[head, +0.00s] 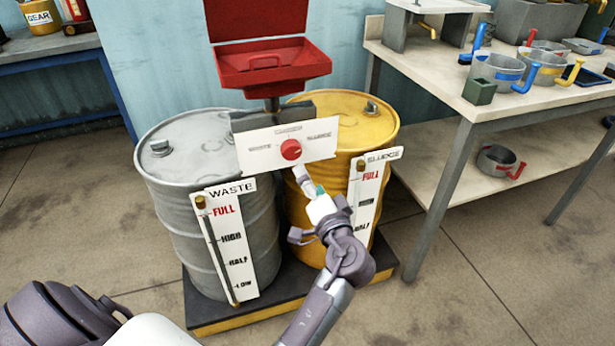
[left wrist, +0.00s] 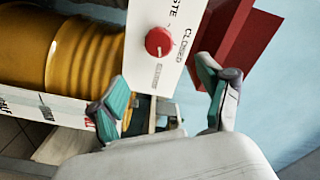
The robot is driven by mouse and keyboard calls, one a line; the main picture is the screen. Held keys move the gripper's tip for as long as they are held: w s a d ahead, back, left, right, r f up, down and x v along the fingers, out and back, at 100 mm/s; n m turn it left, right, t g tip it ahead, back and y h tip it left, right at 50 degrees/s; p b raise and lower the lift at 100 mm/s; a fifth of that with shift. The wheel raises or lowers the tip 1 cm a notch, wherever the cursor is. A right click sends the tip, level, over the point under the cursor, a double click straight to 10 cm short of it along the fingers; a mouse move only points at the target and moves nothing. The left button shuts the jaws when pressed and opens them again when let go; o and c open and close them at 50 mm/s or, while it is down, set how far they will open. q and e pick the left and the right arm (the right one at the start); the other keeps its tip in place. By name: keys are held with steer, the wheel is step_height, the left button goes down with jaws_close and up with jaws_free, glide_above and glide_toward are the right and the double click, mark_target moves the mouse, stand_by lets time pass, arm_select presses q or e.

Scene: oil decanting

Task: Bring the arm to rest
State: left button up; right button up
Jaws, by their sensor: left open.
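My left gripper (head: 311,186) is open and empty in front of the drums, just below a red knob (head: 291,149) in the head view. The knob sits on a white panel (head: 262,146) with labels, of which CLOSED is readable in the left wrist view. There, the knob (left wrist: 159,41) shows beyond the spread fingers (left wrist: 165,95), apart from both. I cannot tell exactly which label the knob points to. My right gripper is not in view.
A grey WASTE drum (head: 165,190) and a yellow SLUDGE drum (head: 355,115) stand on a dark platform (head: 215,315) with level gauges. A red open tray (head: 275,68) is above the panel. A workbench (head: 455,85) with several pots is at right. Floor is clear at front right.

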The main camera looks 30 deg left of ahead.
arm_select(q)
steer(key=shift+f, duration=0.1)
stand_by(0.3)
